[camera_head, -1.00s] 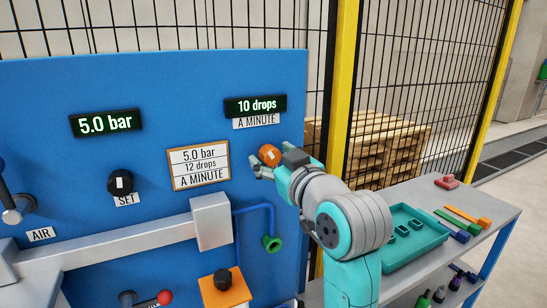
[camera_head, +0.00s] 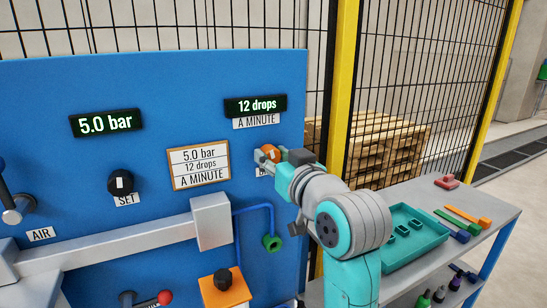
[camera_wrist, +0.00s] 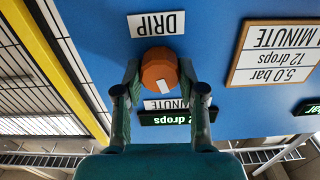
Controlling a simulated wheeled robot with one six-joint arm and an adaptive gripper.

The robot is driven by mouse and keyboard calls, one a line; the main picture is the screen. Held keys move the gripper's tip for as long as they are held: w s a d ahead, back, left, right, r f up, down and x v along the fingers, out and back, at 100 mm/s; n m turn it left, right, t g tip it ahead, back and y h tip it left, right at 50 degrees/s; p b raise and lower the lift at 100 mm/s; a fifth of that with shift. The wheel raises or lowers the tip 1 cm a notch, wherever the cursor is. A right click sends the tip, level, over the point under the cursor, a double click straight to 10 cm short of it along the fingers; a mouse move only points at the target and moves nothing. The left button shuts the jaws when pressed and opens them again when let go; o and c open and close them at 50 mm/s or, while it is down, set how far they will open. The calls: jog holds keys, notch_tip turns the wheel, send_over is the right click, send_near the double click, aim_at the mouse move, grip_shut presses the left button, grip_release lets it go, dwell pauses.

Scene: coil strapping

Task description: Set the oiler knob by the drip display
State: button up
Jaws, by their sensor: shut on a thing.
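The orange oiler knob (camera_head: 267,153) sits on the blue panel's right side, below the drip display (camera_head: 255,105), which reads 12 drops. In the wrist view the knob (camera_wrist: 158,69), with a white mark, lies between the two fingers of my gripper (camera_wrist: 159,84), under a DRIP label (camera_wrist: 156,24) in that upside-down picture. My gripper (camera_head: 269,157) is shut on the knob. The card (camera_head: 199,165) on the panel says 5.0 bar and 12 drops a minute. Part of the drip display shows in the wrist view (camera_wrist: 178,119).
The pressure display (camera_head: 106,122) reads 5.0 bar, above a black SET knob (camera_head: 120,182). A grey box with a blue pipe (camera_head: 238,235) stands out from the panel below. A side table at right holds a teal tray (camera_head: 440,237) and tools. A yellow-framed fence stands behind.

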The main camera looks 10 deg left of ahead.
jog(key=shift+m, duration=0.7)
jog(key=o, duration=1.1)
jog(key=shift+o, duration=0.2)
jog(key=v, duration=1.2)
